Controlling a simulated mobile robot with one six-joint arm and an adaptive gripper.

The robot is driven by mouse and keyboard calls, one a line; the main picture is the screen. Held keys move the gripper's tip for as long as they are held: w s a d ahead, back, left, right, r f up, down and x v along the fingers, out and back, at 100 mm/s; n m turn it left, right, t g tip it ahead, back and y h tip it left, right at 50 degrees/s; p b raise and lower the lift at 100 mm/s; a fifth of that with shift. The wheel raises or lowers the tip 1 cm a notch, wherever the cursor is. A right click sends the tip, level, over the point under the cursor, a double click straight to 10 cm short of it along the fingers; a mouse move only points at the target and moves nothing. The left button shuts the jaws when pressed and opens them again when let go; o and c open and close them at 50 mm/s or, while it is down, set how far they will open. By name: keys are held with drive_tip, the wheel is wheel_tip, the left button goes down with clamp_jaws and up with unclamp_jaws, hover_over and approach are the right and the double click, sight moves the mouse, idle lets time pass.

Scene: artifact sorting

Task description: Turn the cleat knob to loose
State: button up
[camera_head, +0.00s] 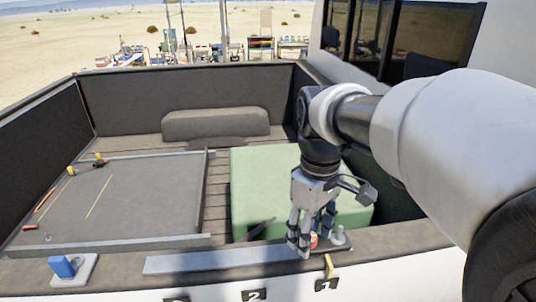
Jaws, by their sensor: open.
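My gripper (311,241) points down at the truck bed's near rim, above the marker numbered 1. Its jaws are open. A small red part (314,240) shows between and behind the fingers, and a grey rounded post (339,237) stands just right of them. These look like parts of a cleat, but the fingers hide most of it. I cannot tell whether the fingers touch the red part or which way a knob is turned. A blue block on a pale plate (62,267) sits on the rim at the far left, well away from my gripper.
A green box or pad (260,180) lies behind my gripper. A grey framed panel (120,205) with small yellow and red items fills the left of the bed. A grey bar (215,260) lies along the near rim. A dark cushion (215,123) is at the back.

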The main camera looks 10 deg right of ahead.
wheel_tip(320, 180, up, 12)
idle(0.4)
drive_tip(key=shift+f, duration=0.1)
drive_tip(key=s+f+m+t, duration=0.6)
drive_tip(key=s+f+m, duration=0.1)
drive_tip(key=s+f, duration=0.55)
wheel_tip(320, 180, down, 28)
drive_tip(key=s+g+b, duration=0.1)
drive_tip(key=s+b, duration=0.1)
drive_tip(key=b, duration=2.4)
drive_tip(key=shift+s+b, duration=0.2)
drive_tip(key=shift+b, duration=0.2)
